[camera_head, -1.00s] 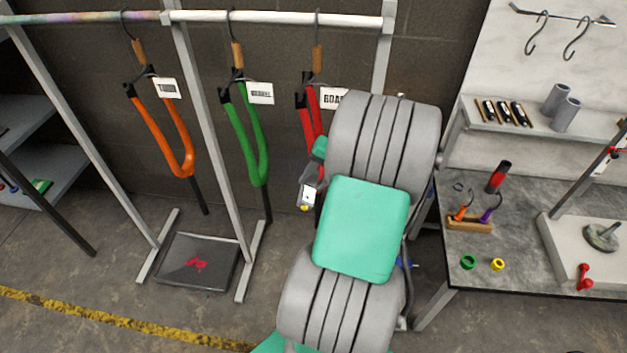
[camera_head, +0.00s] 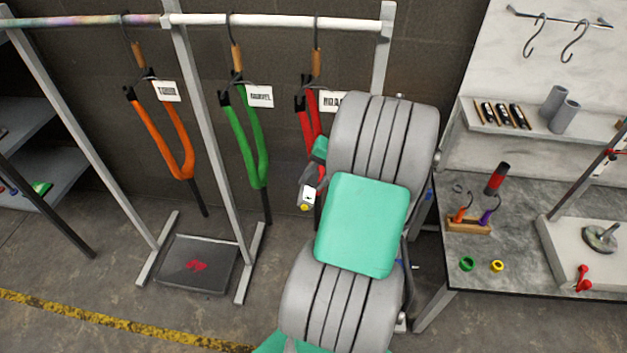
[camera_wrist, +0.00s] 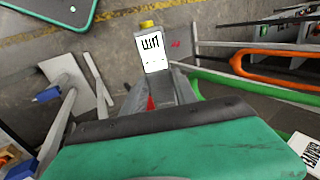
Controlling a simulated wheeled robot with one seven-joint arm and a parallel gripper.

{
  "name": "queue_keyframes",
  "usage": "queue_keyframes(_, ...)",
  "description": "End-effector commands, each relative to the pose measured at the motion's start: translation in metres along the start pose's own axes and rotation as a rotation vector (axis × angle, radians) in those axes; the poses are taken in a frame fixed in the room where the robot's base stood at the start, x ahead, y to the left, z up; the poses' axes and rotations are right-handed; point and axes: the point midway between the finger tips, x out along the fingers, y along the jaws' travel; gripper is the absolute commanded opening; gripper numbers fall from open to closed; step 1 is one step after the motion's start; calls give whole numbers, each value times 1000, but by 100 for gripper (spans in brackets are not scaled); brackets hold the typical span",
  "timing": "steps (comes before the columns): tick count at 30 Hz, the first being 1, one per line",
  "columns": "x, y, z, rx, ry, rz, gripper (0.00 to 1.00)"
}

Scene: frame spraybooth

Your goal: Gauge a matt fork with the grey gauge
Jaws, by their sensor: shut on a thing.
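My gripper (camera_wrist: 158,92) is shut on the grey gauge (camera_wrist: 153,58), which has a white display and a yellow tip. In the head view the gauge (camera_head: 308,197) shows left of my arm, just below the red fork. Three forks hang from hooks on a rail: an orange fork (camera_head: 163,135), a green fork (camera_head: 247,140) and a red fork (camera_head: 307,125), partly hidden by my arm. Each has a white tag, too blurred to read surely. In the wrist view the green fork (camera_wrist: 270,90) and orange fork (camera_wrist: 270,63) lie to the right. I cannot tell any matt finish.
The rail stand has grey posts (camera_head: 205,130), with a dark tray (camera_head: 197,265) on the floor between its feet. A bench (camera_head: 530,260) at right carries a wooden holder (camera_head: 468,224), a green ring (camera_head: 467,264) and a yellow ring (camera_head: 497,266). The floor at front left is clear.

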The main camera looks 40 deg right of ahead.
Motion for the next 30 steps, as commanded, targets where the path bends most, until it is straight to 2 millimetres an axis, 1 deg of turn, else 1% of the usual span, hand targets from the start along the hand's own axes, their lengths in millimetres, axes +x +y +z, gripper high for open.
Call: queue_keyframes(30,0,0,-10,0,1,0,0)
